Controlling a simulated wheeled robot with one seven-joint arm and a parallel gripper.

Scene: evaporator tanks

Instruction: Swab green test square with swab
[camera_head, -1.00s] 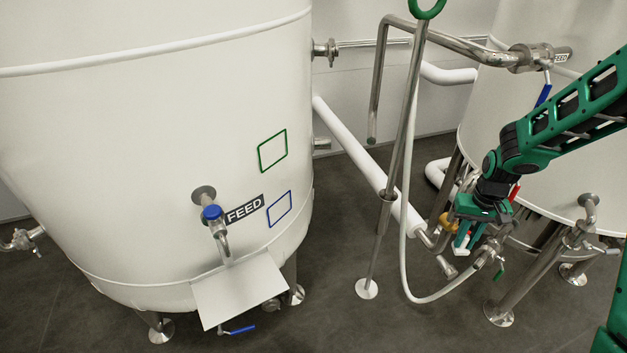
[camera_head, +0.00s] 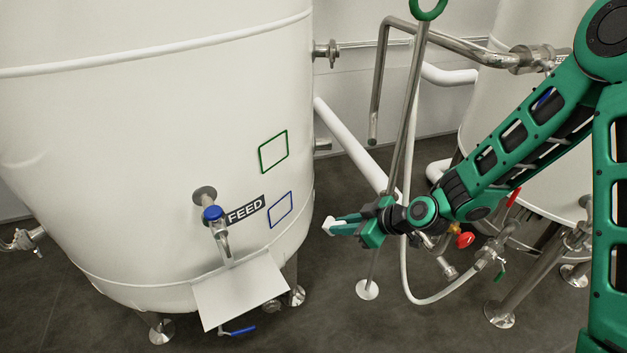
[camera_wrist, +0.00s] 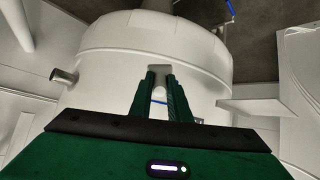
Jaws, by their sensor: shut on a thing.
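The green test square (camera_head: 273,151) is a green outline on the right side of the large white tank (camera_head: 130,130). My gripper (camera_head: 345,226) is right of the tank and below and right of the square, apart from both. It points left. A small white piece (camera_head: 328,226) sticks out at its tips; I take it to be the swab, with the rest hidden by the fingers. In the wrist view my gripper (camera_wrist: 162,82) has its green fingers close together, with a small grey piece (camera_wrist: 160,71) at their ends. The green square cannot be made out there.
A blue outlined square (camera_head: 280,209) and the FEED label (camera_head: 245,209) lie below the green one. A blue-capped tap (camera_head: 215,225) and a white shelf (camera_head: 240,290) jut out from the tank. A steel stand (camera_head: 405,130) with a hose is close behind my gripper.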

